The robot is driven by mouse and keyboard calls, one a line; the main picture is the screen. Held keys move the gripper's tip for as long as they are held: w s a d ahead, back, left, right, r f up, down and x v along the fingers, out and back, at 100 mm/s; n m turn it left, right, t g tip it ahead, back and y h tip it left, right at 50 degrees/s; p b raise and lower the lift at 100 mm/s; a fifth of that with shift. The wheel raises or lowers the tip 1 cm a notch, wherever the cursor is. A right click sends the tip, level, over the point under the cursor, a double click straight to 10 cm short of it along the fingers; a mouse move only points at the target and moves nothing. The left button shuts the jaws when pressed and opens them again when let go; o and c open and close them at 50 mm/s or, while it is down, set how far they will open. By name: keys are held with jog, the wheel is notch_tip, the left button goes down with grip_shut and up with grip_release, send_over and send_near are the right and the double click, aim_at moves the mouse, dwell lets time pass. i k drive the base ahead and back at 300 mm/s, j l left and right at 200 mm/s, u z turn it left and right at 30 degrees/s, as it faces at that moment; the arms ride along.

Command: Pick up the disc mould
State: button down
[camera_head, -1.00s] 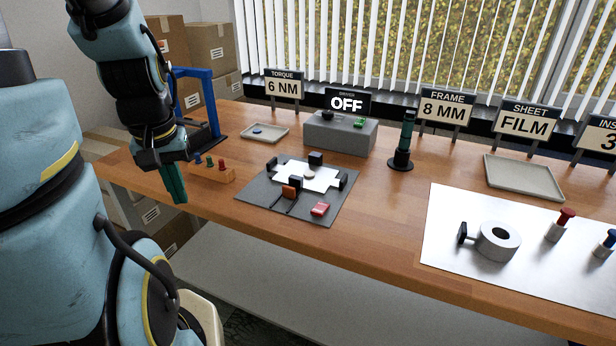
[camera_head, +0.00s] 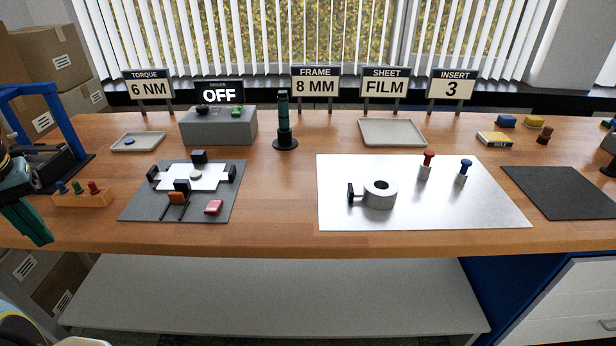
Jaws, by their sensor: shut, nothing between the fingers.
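A thick grey ring (camera_head: 380,194) with a dark round hole and a black side handle, which looks like the disc mould, sits on the pale metal sheet (camera_head: 480,212) right of centre. My gripper (camera_head: 38,236) shows at the left edge, its green fingers pointing down, shut and empty. It is far left of the ring, with the grey mat between them. Most of my arm is cut off by the frame.
A grey mat (camera_head: 140,208) holds a white sheet between black clamps. A wooden block with coloured pegs (camera_head: 80,198) is near my gripper, and a blue frame (camera_head: 45,108) stands behind. Red-topped (camera_head: 427,165) and blue-topped (camera_head: 463,171) posts stand right of the ring. A dark green driver (camera_head: 284,122) stands upright behind.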

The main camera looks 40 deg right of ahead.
aim_at(379, 192)
jog(key=l+u, duration=0.15)
jog(key=u, duration=0.15)
jog(key=k+l+u, duration=0.1)
jog(key=u, duration=0.2)
jog(key=k+l+u, duration=0.3)
jog(key=k+l, duration=0.15)
jog(key=k+l+u, duration=0.25)
jog(key=k+l, duration=1.1)
jog(key=k+l+u, duration=0.05)
